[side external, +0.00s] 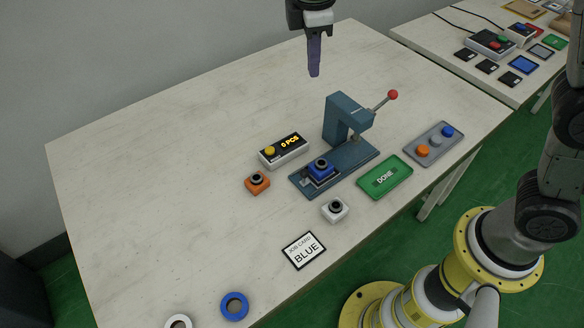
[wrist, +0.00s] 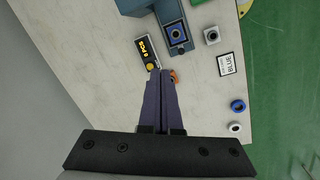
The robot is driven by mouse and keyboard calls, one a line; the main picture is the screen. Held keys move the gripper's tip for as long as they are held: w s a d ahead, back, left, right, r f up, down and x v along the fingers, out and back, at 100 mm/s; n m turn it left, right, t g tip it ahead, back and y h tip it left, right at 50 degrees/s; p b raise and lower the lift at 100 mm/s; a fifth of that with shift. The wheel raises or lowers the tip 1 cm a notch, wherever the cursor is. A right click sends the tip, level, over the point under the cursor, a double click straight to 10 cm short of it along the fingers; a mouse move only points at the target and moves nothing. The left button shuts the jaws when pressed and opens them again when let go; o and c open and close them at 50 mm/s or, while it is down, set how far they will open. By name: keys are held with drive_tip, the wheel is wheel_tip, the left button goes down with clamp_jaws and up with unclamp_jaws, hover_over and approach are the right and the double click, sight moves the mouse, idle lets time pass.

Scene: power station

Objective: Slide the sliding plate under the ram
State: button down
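The teal press stands on the white table, its ram head (side external: 355,112) on a column above a long base (side external: 356,156). A blue block (side external: 321,166) with a dark ring on top sits at the front-left end of the base, out from under the ram. The sliding plate (side external: 312,179) appears to be the small dark plate beneath this block, mostly hidden by it. The blue block also shows in the wrist view (wrist: 176,33). My gripper (side external: 314,73) hangs high above the table behind the press, empty, its purple fingers together.
A lever with a red knob (side external: 392,95) sticks out right of the press. Around it are a counter box (side external: 284,150), an orange block (side external: 257,183), a white block (side external: 335,211), a green DONE tray (side external: 385,177) and a grey button panel (side external: 433,144).

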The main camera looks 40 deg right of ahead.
drive_tip(key=a+f+n+g+h, duration=0.1)
drive_tip(key=a+f+n, duration=0.2)
drive_tip(key=a+f, duration=0.9)
wheel_tip(320, 180, down, 3)
drive_tip(key=shift+w+f+g+h, duration=0.2)
drive_tip(key=shift+g+h, duration=0.2)
drive_tip(key=shift+a, duration=0.1)
drive_tip(key=x, duration=1)
drive_tip(key=shift+f, duration=0.15)
drive_tip(key=d, duration=0.2)
drive_tip(key=shift+s+d+f, duration=0.15)
drive_tip(key=shift+s+d, duration=0.1)
drive_tip(key=shift+d, duration=0.05)
drive_tip(key=shift+s+d+f, duration=0.1)
drive_tip(key=shift+s+d, duration=0.05)
drive_tip(key=shift+d, duration=0.5)
drive_tip(key=d, duration=1.2)
drive_tip(key=shift+d, duration=0.1)
